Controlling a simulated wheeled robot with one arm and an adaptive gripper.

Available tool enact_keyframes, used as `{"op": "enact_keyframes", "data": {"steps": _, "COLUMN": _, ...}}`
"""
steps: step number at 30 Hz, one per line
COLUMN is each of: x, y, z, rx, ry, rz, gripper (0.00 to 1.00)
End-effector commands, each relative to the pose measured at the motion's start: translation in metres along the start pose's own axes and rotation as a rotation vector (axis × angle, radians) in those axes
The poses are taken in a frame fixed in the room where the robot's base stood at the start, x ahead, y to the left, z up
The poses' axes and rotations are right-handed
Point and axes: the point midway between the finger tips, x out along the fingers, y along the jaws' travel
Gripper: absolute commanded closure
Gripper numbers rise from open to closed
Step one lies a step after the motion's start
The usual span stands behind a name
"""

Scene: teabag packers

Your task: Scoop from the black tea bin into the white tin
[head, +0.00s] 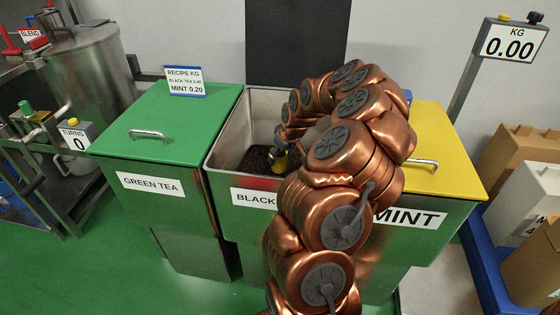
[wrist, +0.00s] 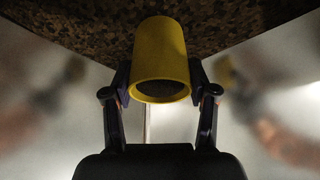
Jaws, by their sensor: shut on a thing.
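The black tea bin (head: 225,140) stands open in the head view, with dark tea (head: 256,160) low inside it. My gripper (head: 279,158) is down inside the bin, mostly hidden behind my copper arm. I cannot make out a white tin.
The green tea bin (head: 165,130) at left and the mint bin (head: 455,150) at right have closed lids. A recipe card (head: 185,81) stands behind. The scale display (head: 509,43) reads 0.00. Cartons (head: 530,150) stand at the far right; a turns counter (head: 76,137) reads 0.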

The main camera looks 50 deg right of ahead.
Motion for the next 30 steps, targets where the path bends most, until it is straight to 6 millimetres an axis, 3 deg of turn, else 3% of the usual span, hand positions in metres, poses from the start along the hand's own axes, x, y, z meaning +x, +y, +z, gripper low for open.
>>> {"op": "enact_keyframes", "data": {"steps": 30, "x": -0.124, "y": 0.000, "z": -0.052, "rx": -0.001, "ry": 0.004, "rz": 0.002, "gripper": 0.66}}
